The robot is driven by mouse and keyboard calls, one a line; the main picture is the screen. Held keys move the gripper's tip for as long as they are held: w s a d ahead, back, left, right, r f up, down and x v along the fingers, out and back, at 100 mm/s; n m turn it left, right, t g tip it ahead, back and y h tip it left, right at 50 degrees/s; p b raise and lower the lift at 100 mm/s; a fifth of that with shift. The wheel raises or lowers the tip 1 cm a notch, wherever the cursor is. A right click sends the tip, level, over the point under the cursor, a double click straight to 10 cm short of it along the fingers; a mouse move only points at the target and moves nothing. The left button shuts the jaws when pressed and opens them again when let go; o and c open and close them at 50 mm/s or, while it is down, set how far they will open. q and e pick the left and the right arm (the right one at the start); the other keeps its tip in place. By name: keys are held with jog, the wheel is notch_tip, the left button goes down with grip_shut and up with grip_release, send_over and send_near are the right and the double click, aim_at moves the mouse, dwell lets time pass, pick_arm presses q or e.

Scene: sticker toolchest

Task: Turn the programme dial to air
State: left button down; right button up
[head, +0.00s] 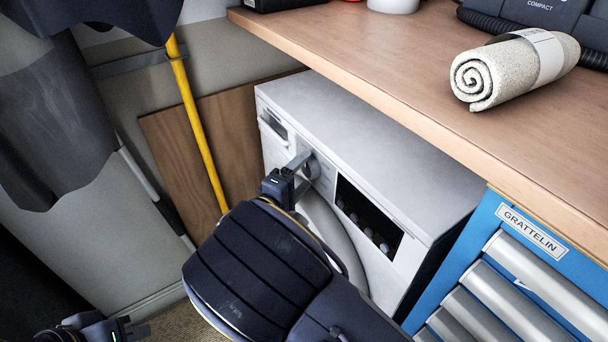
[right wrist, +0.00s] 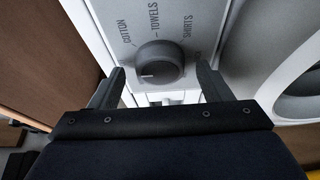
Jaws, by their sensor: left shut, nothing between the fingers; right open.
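The programme dial (right wrist: 160,62) is a dark round knob on the machine's pale panel in the right wrist view. Its short white mark points to the left of that picture. The labels COTTON, TOWELS and SHIRTS stand around it; a further label by the right-hand finger is partly hidden, and I cannot read "air". My right gripper (right wrist: 160,70) is open, with one finger on each side of the dial and gaps showing. In the head view the right gripper (head: 298,164) is at the front of the white machine (head: 370,150). My left gripper (head: 126,328) is shut and empty at the bottom left.
The wooden worktop (head: 430,80) overhangs the machine and carries a rolled towel (head: 505,75). A blue drawer chest (head: 480,262) stands right of the machine. A yellow pole (head: 196,120) and a wooden board (head: 165,140) are on its left. Dark cloth hangs at upper left.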

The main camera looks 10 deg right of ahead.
jog(key=shift+w+d, duration=0.25)
